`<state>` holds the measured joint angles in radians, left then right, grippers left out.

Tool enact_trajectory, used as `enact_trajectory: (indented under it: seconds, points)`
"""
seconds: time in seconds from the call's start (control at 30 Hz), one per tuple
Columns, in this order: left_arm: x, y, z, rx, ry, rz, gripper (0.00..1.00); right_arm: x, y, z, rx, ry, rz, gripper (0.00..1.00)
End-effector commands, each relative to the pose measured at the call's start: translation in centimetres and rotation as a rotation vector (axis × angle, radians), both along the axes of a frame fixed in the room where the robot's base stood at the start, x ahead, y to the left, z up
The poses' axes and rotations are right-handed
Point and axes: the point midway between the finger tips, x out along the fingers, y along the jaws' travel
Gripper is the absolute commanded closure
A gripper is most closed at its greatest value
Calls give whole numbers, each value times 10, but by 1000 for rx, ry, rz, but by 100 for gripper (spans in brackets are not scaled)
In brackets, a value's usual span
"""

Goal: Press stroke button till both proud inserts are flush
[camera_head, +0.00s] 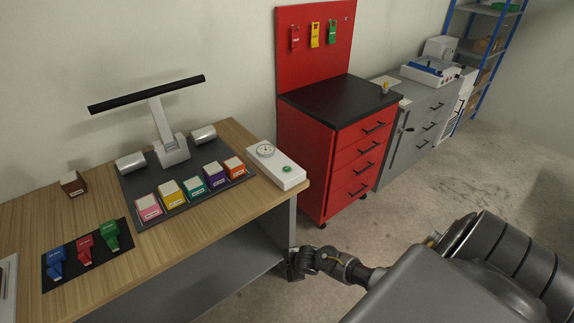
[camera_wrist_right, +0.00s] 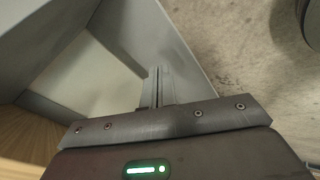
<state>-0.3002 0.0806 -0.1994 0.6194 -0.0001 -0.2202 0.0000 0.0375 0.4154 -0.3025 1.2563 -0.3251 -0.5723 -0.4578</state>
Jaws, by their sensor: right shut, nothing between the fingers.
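A white control box (camera_head: 276,165) stands on the right end of the wooden table, with a round dial (camera_head: 265,150) and a small green button (camera_head: 287,169) on top. To its left, a row of coloured boxes with white tops stands on a dark mat: pink (camera_head: 148,207), yellow (camera_head: 171,193), teal (camera_head: 194,187), purple (camera_head: 215,175) and orange (camera_head: 235,168). I cannot tell which inserts stand proud. My right gripper (camera_head: 293,264) is below and beside the table's right end, away from the button. Its fingers (camera_wrist_right: 157,88) are shut and empty. My left gripper is out of view.
A press-like stand (camera_head: 170,150) with a black bar rises behind the boxes. A dark tray (camera_head: 88,258) with blue, red and green pieces and a brown box (camera_head: 73,184) are at left. A red drawer cabinet (camera_head: 340,150) stands right of the table, with floor between.

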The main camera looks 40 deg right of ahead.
Motion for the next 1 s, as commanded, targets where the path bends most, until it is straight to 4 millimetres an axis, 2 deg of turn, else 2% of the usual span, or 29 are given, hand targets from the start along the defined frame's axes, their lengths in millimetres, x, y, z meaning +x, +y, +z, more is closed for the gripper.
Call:
enact_trajectory:
  seconds: [0.03, 0.1, 0.2, 0.4, 0.53, 0.7, 0.83, 1.0]
  points:
    - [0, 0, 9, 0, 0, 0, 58, 24, -3, 37, -43, -45, 70, 100]
    - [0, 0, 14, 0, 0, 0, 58, 48, -5, 77, -106, -93, 166, 100]
    - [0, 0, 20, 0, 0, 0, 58, 79, -12, 129, -209, -157, 304, 100]
    - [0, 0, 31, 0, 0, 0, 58, 122, -25, 223, -422, -260, 547, 100]
    - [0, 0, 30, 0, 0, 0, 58, 157, -71, 259, -561, -288, 699, 100]
    - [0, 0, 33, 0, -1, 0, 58, 185, -128, 313, -709, -307, 864, 100]
    - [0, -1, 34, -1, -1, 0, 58, 194, -160, 344, -781, -309, 942, 100]
    - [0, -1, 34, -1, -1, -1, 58, 197, -180, 364, -821, -310, 988, 100]
